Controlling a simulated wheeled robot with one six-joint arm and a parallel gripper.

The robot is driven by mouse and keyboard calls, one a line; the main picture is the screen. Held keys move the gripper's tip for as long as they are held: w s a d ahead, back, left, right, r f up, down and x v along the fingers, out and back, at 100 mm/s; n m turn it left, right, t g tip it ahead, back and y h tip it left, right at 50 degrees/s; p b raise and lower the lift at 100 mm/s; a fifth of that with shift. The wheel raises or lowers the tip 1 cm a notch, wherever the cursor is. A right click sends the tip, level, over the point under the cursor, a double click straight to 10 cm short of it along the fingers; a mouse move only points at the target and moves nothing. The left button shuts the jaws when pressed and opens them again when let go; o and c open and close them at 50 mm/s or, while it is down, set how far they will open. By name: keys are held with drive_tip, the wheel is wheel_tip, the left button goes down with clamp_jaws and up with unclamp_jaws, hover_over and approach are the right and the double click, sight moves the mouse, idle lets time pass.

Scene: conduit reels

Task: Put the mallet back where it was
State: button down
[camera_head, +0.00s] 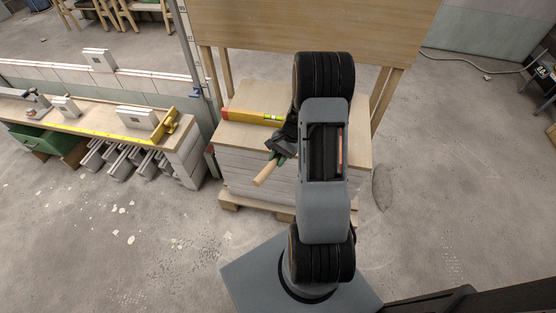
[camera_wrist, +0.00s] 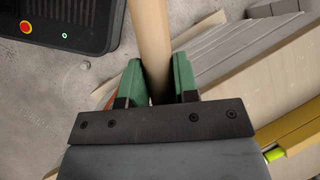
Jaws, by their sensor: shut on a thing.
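The mallet's pale wooden handle (camera_head: 267,172) sticks out of my gripper (camera_head: 278,154), toward the lower left in the head view. The gripper hangs at the front left edge of the stack's wooden top. In the wrist view the handle (camera_wrist: 151,35) runs up from between the two green fingertips (camera_wrist: 158,82), which are shut on it. The mallet's head is not visible in either view. Whether it touches the stack cannot be told.
A stack of grey boards (camera_head: 250,180) on a pallet has a wooden top (camera_head: 238,133) with a yellow and red spirit level (camera_head: 252,117). A wooden panel (camera_head: 300,30) stands behind. A workbench (camera_head: 75,122) at left carries white boxes and a yellow rule. Floor between is open.

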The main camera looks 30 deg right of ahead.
drive_tip(key=shift+f, duration=0.4)
drive_tip(key=c, duration=0.9)
unclamp_jaws()
drive_tip(key=shift+o, duration=0.2)
drive_tip(key=s+p+v, duration=0.1)
drive_tip(key=v, duration=1.1)
drive_tip(key=s+a+r+n+t+h, duration=0.2)
drive_tip(key=s+a+r+n, duration=0.3)
drive_tip(key=a, duration=0.4)
drive_tip(key=s+a+r+n+t+h, duration=0.1)
drive_tip(key=s+a+r+n+h, duration=0.3)
drive_tip(key=s+a+r+n, duration=0.2)
drive_tip(key=shift+a+r+n+t, duration=0.4)
drive_tip(key=shift+a+r+n, duration=0.55)
drive_tip(key=shift+a, duration=0.9)
